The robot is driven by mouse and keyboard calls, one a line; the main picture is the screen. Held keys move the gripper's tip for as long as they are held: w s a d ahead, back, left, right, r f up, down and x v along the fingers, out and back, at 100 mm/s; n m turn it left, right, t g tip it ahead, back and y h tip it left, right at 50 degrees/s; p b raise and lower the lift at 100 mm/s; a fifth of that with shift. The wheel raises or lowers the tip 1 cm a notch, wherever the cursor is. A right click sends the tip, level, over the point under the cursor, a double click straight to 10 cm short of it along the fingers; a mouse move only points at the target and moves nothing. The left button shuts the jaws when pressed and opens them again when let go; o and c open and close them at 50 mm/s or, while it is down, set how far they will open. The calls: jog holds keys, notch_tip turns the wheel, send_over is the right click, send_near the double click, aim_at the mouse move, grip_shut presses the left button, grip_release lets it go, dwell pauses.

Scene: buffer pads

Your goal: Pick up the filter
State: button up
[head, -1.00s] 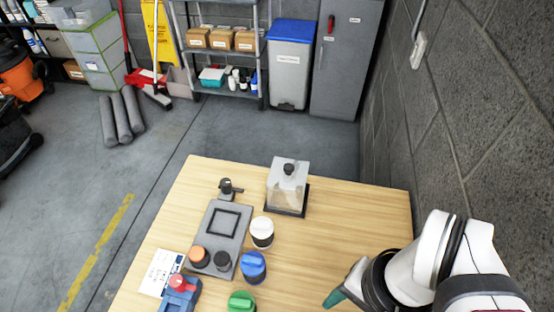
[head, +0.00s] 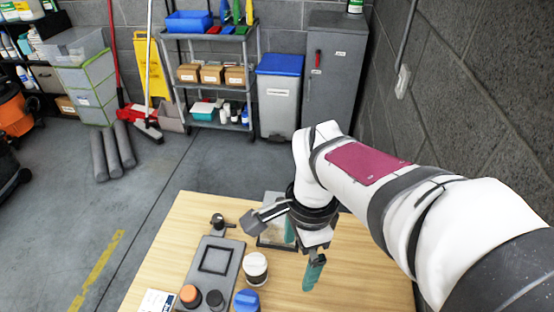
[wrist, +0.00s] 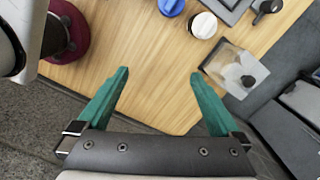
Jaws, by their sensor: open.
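No thing in view is plainly marked as the filter, so I cannot tell which one it is. A clear box with a black knob (wrist: 230,64) stands on the table. In the head view, the box (head: 270,232) is partly hidden by my gripper (head: 303,252). A white-topped jar with a dark band (head: 255,268) and a blue-capped jar (head: 247,301) stand left of my gripper. In the wrist view, the jaws of my gripper (wrist: 159,74) are apart over bare wood, with nothing between them. The white cap (wrist: 204,25) and blue cap (wrist: 172,7) lie beyond the fingertips.
A block wall (head: 470,110) stands at right. The table's right side is mostly clear.

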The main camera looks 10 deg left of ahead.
aim_at(255, 266)
jog(key=w+a+f+m, duration=0.4)
jog(key=w+a, duration=0.1)
jog(key=a, duration=0.5)
jog(key=shift+m+h, duration=0.3)
jog(key=f, duration=1.6)
jog(key=shift+w+d, duration=0.1)
jog(key=shift+w, duration=0.25)
jog(key=c, duration=1.4)
